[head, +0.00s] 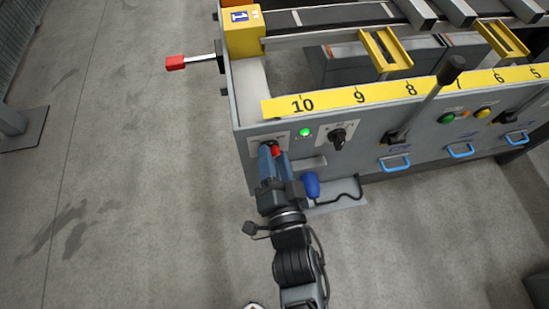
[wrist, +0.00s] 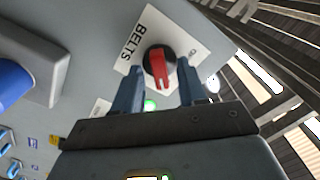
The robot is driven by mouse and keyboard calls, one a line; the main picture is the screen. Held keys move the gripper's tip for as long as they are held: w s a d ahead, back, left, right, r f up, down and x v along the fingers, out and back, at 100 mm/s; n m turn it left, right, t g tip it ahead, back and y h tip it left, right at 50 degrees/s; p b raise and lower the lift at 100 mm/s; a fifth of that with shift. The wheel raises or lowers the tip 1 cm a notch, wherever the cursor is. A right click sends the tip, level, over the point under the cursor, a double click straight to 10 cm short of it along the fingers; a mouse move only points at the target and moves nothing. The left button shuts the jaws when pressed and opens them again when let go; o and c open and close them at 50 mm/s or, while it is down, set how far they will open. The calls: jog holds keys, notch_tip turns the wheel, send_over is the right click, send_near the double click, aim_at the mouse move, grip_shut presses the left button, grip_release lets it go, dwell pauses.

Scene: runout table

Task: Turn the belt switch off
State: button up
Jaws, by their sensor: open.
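The belt switch (wrist: 159,65) is a round black knob with a red grip bar, on a white plate (wrist: 140,32) marked BELTS. In the wrist view the red bar runs roughly up and down the picture. My gripper (wrist: 160,78) is open, with one blue finger on each side of the knob; I cannot tell whether either touches it. In the head view a bit of the red grip (head: 276,151) shows at my fingertips by the panel's left end, and my gripper hides the rest.
A green lamp (head: 305,132) glows beside the switch plate, with a black rotary knob (head: 338,135) to its right. A long black lever (head: 430,95) rises farther right.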

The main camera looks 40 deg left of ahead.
grip_shut()
dwell(0.3)
dwell(0.4)
jog(key=n, duration=1.7)
jog(key=shift+s+a+n, duration=0.15)
jog(key=shift+s+n, duration=0.1)
jog(key=shift+n, duration=0.15)
grip_release()
dwell(0.4)
